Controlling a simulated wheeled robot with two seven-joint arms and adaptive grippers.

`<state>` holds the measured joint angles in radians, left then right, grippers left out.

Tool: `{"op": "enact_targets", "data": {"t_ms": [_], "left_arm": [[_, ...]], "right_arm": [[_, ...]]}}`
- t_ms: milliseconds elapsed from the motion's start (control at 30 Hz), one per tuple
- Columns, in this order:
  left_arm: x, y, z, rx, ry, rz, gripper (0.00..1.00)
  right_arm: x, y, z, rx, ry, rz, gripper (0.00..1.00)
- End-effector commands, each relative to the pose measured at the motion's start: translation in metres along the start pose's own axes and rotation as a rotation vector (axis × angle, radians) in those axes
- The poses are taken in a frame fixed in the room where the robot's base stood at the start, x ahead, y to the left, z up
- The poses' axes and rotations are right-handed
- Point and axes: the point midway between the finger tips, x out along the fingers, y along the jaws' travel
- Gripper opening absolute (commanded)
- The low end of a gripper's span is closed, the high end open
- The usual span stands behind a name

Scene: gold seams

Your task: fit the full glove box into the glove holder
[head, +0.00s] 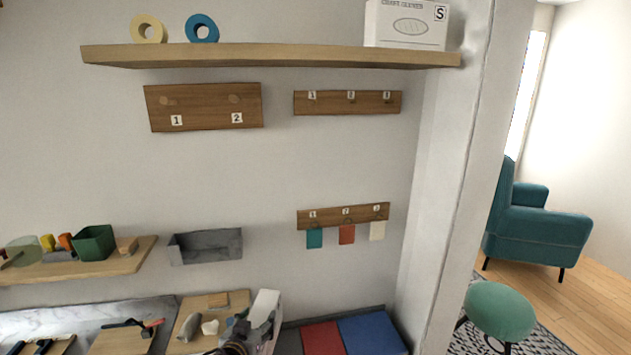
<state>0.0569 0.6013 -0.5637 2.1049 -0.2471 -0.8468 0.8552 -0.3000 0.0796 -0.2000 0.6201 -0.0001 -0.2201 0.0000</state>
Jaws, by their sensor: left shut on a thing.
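A white glove box (405,27) marked "S" stands on the high wall shelf at the right. A grey open-fronted holder (206,247) is fixed to the wall left of centre and looks empty. My left gripper (241,331) is low in the head view, over the work surface and below the holder. It is shut, apparently on a pale, box-like white thing (265,306); its lower part is cut off by the frame edge, so I cannot tell what it is. My right gripper is not in view.
The long high shelf (270,58) also carries a yellow and a blue tape roll (202,28). Peg rails hang beneath it. A small shelf (130,263) with a green bin (94,242) is left of the holder. Red and blue mats (372,334) lie at the lower right.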

Motion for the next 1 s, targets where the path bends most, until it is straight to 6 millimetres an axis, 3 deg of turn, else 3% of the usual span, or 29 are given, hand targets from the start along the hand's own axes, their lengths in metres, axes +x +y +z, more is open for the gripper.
{"op": "enact_targets", "data": {"t_ms": [1000], "left_arm": [[-0.049,-0.041,0.078,-0.045,0.001,-0.104,0.0]], "right_arm": [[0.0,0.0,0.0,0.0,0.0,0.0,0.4]]}}
